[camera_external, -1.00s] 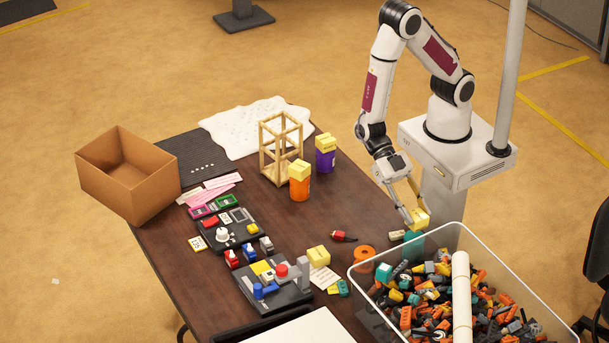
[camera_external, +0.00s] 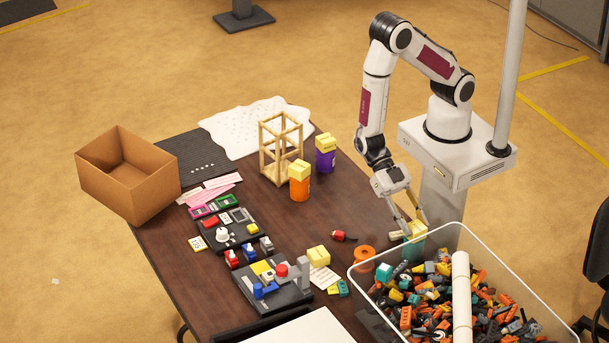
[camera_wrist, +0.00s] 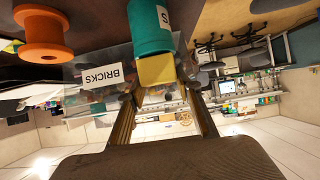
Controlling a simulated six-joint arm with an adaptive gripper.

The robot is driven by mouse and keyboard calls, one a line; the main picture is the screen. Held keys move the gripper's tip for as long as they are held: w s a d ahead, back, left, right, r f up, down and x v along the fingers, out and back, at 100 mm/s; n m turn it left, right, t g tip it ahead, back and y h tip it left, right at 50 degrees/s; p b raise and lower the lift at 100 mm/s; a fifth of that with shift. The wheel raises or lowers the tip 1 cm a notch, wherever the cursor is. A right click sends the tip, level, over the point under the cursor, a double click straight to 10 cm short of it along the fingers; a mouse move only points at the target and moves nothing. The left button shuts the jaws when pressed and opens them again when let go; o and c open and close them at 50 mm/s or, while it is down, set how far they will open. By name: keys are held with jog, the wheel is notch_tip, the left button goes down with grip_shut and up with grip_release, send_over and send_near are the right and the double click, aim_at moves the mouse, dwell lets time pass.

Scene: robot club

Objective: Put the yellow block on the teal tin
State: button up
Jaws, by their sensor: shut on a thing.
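The yellow block (camera_external: 415,229) is between the fingertips of my gripper (camera_external: 411,228), which is shut on it. It is right above the top of the teal tin (camera_external: 413,247). In the wrist view, the yellow block (camera_wrist: 157,70) lies between the two fingers of my gripper (camera_wrist: 158,78). It meets the end of the teal tin (camera_wrist: 150,28) there; I cannot tell whether they touch or a thin gap is left. The tin stands near the table's right edge, its lower part hidden behind the clear bin.
The clear bin of bricks (camera_external: 400,318) is close in front of the tin. An orange spool (camera_external: 364,254) and a red thing (camera_external: 343,236) lie to the left. Another yellow block (camera_external: 318,256) is on the table. Orange (camera_external: 299,187) and purple (camera_external: 325,160) tins carry yellow blocks.

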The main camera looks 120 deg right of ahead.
jog(key=shift+f, duration=0.15)
jog(key=o, duration=1.1)
jog(key=shift+d+r, duration=0.15)
jog(key=shift+r, duration=0.1)
jog(key=shift+v, duration=5.8)
jog(key=shift+w+d, duration=0.1)
